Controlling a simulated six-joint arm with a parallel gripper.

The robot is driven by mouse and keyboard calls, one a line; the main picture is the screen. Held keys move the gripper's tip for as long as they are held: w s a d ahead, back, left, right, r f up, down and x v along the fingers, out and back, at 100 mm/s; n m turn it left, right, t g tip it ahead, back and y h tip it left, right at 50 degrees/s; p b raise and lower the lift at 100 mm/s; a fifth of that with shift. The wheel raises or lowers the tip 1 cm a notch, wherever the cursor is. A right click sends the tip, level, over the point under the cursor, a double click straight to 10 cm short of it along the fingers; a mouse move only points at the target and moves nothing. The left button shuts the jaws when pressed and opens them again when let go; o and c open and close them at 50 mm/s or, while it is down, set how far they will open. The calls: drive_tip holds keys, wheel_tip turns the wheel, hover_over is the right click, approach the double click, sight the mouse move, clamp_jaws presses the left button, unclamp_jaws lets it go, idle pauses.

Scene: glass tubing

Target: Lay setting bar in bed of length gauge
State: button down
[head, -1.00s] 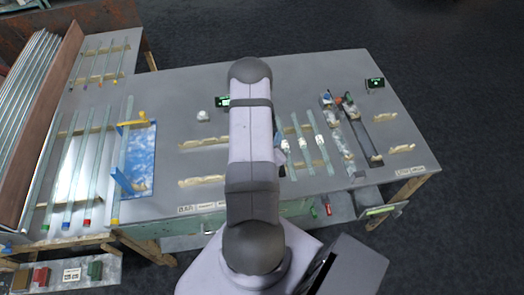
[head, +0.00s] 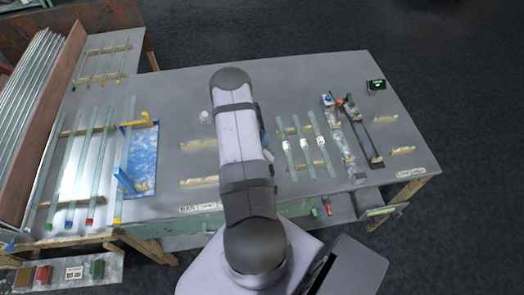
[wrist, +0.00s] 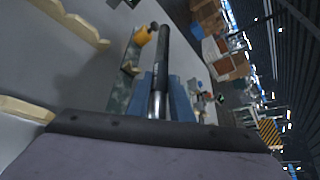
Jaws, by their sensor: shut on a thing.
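My gripper (wrist: 163,98) has blue fingers shut on a slim bar (wrist: 163,62), which I take to be the setting bar. The bar has a dark sleeve and a bright steel end between the fingers. In the wrist view it points away from me, above the bench. Just left of it is a speckled rail with an orange-yellow knob (wrist: 143,36). In the head view my arm hides most of the gripper and the bar. A speckled rail with coloured end fittings (head: 341,135) lies right of the arm; it looks like the length gauge. Its bed is too small to make out.
Several glass tubes (head: 303,147) lie on wooden rests between my arm and the rail. A dark narrow frame (head: 366,138) and a small display (head: 376,85) stand farther right.

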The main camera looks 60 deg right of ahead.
drive_tip(key=shift+f, duration=1.15)
drive_tip(key=shift+f+p, duration=0.7)
drive_tip(key=shift+f, duration=1.15)
drive_tip(key=shift+f, duration=0.1)
drive_tip(key=shift+f+b, duration=0.45)
drive_tip(key=shift+b, duration=0.05)
drive_tip(key=shift+f, duration=0.1)
